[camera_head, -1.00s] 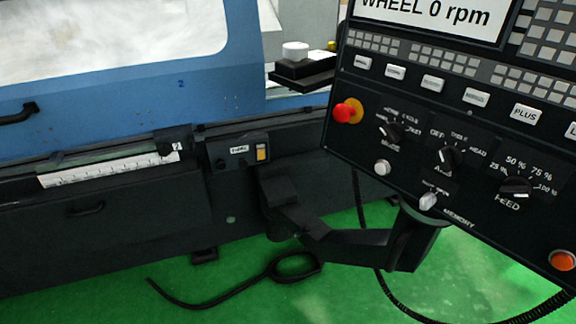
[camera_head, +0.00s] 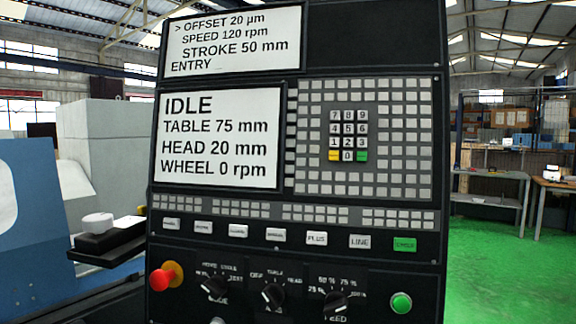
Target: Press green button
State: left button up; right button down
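The black control panel (camera_head: 375,75) fills the middle of the head view. Three green controls show on it. A round green button (camera_head: 401,303) sits at the lower right of the panel. A rectangular green button (camera_head: 405,244) is at the right end of the row of white buttons. A small green key (camera_head: 361,156) is at the lower right of the number keypad (camera_head: 348,136). Neither of my grippers is in view, and nothing covers the green controls.
A red knob on a yellow base (camera_head: 164,278) sticks out at the panel's lower left. Dark rotary knobs (camera_head: 273,295) line the bottom. The screen (camera_head: 219,138) reads IDLE. The blue machine (camera_head: 32,225) stands left. Green floor (camera_head: 505,270) is open at right, before shelves and a table.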

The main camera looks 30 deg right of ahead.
aim_at(401, 304)
jog(key=z, duration=1.8)
